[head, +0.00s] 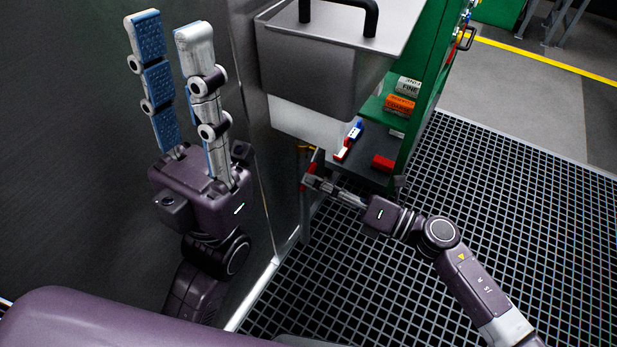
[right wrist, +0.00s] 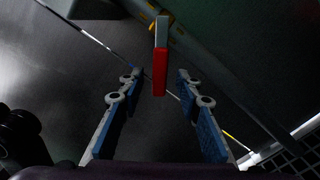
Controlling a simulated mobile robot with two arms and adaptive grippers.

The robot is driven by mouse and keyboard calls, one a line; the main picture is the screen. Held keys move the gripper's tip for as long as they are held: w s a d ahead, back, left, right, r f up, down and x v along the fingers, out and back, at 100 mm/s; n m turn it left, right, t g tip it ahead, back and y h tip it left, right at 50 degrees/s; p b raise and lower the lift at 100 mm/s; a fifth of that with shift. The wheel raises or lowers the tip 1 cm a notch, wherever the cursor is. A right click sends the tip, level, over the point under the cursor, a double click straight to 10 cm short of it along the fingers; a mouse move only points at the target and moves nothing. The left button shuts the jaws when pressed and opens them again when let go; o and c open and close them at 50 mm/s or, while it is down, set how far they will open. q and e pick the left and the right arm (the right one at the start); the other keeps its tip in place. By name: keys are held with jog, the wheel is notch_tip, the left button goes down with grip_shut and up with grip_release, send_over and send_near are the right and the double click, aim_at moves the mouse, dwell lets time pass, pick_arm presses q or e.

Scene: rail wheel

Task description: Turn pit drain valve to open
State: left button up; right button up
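The drain valve's red lever (right wrist: 160,75) has a grey upper end in the right wrist view, near a pipe with yellow parts (right wrist: 172,25). In the head view the red lever (head: 304,184) is partly hidden by my right gripper (head: 313,180). That gripper is open at the lever, low beside the steel wall. In the right wrist view my right gripper's fingers (right wrist: 158,77) stand apart, with the lever showing in the gap between their tips. I cannot tell whether either finger touches it. My left gripper (head: 170,24) is open, empty and raised at the left, away from the valve.
The grated floor (head: 530,220) at the right is clear.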

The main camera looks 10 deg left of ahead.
jog(key=v, duration=0.9)
